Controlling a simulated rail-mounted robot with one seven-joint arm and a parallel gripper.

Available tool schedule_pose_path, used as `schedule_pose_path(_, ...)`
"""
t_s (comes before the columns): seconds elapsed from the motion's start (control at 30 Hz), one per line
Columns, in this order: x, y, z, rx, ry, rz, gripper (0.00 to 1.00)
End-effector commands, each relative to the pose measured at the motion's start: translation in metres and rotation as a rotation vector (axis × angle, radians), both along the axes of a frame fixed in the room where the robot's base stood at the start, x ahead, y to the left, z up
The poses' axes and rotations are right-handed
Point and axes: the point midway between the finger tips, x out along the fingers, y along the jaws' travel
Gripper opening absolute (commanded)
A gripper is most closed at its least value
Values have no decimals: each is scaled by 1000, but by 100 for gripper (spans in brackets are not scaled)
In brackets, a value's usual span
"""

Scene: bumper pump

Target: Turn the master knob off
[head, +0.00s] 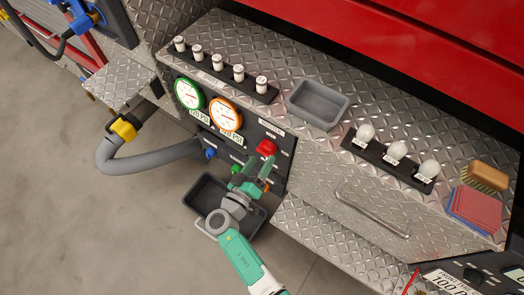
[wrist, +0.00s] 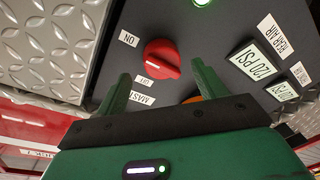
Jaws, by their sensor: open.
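The red master knob (head: 267,148) sits on the dark panel below a white MASTER label in the head view. In the wrist view the knob (wrist: 162,59) shows a white line on its face, with ON and OFF labels beside it; the line's exact setting is hard to read. A small green light (wrist: 201,2) glows at the top edge of the wrist view. My gripper (wrist: 162,78) is open, its two green fingertips apart with the knob showing just beyond and between them. In the head view my gripper (head: 259,172) is close below the knob. I cannot tell whether it touches.
Two gauges (head: 188,93) (head: 225,114) with 120 PSI labels are left of the knob. Blue (head: 210,154) and green (head: 237,169) knobs sit lower on the panel. A dark bin (head: 203,190) is under my arm. A grey tray (head: 318,104) and white bulbs (head: 397,151) are on the bumper.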

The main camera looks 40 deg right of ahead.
Motion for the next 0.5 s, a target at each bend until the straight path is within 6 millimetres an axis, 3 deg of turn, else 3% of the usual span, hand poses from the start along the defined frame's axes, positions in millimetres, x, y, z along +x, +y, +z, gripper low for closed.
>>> schedule_pose_path(0.2,9,-31,-1,1,0,-1,70)
schedule_pose_path(0.5,11,-36,0,1,-1,1,70)
